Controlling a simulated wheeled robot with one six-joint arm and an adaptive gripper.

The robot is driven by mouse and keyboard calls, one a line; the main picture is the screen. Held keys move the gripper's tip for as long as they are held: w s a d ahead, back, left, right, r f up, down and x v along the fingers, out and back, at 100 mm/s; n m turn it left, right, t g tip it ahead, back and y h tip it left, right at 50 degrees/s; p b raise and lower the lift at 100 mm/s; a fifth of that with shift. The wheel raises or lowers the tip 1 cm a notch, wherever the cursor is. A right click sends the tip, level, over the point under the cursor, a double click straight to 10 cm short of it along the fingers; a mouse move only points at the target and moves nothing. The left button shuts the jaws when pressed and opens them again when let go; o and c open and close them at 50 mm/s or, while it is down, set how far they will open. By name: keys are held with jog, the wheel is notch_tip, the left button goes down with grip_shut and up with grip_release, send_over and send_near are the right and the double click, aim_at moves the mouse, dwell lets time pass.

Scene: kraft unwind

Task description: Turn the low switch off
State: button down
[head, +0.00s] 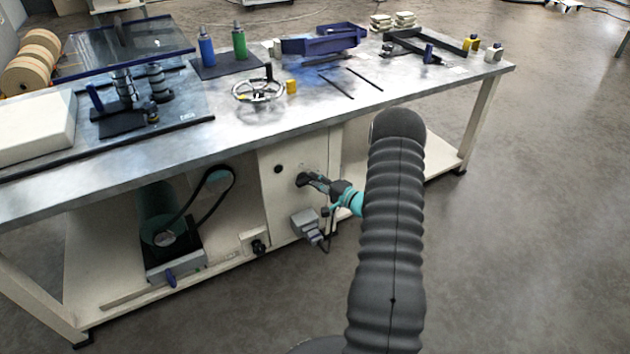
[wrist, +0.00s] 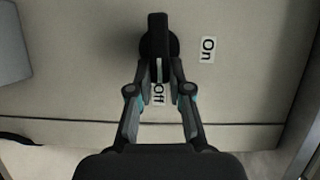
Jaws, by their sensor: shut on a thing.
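The low switch is a black rotary knob with a bar handle (wrist: 157,36) on the pale panel in the wrist view. Its bar stands along the picture's vertical, and a white mark on its lower end points toward the "Off" label (wrist: 158,94). The "On" label (wrist: 208,50) is to the right of the knob. My gripper (wrist: 160,72) has its fingers on both sides of the bar's lower end and is shut on it. In the head view my gripper (head: 312,181) reaches the cabinet front under the bench, largely covering the switch.
The bench top (head: 225,150) overhangs the cabinet panel (head: 285,195). A small black knob (head: 278,169) is left of my gripper, and a grey box (head: 305,222) with a cable is just below. A green roller with a belt (head: 160,215) is farther left. Floor at right is clear.

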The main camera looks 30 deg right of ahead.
jog(key=shift+f+m, duration=0.15)
jog(key=shift+m, duration=0.25)
jog(key=c, duration=1.1)
grip_release()
jog(key=v, duration=1.2)
jog(key=shift+f, duration=0.2)
